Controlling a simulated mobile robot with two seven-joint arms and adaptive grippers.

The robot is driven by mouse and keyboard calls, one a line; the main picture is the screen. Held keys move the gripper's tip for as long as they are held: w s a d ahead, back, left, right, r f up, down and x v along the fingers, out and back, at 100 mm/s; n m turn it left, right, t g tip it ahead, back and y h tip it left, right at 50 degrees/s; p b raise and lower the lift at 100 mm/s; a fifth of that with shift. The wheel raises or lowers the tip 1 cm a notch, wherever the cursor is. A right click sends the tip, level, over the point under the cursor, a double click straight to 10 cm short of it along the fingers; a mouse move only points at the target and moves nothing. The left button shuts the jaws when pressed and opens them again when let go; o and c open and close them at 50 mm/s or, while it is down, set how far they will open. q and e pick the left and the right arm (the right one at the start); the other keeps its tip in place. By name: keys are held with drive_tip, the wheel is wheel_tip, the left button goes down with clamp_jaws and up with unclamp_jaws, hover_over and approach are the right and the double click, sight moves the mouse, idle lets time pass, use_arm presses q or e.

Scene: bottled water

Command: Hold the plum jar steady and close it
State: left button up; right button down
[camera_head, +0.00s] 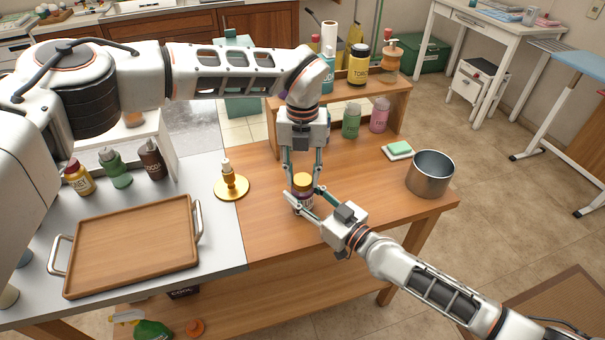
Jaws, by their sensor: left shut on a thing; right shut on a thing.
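The plum jar (303,198) stands upright on the wooden table, small and dark with a pale label. A yellow-gold lid (302,180) sits at its top; whether it is fully seated I cannot tell. My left gripper (302,184) comes down from above with its fingers shut on the lid. My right gripper (302,203) reaches in from the lower right and is shut on the jar's body. The fingers hide part of the jar.
A gold-based dispenser (231,184) stands left of the jar. A wooden tray (133,244) lies on the grey counter at left. A metal pot (430,173) and a sponge dish (397,151) are at right. A shelf (345,100) with bottles stands behind. The table's front is clear.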

use_arm(q)
drive_tip(key=m, duration=0.5)
drive_tip(key=o, duration=1.2)
drive_tip(key=shift+r, duration=2.25)
drive_tip(key=shift+c, duration=0.3)
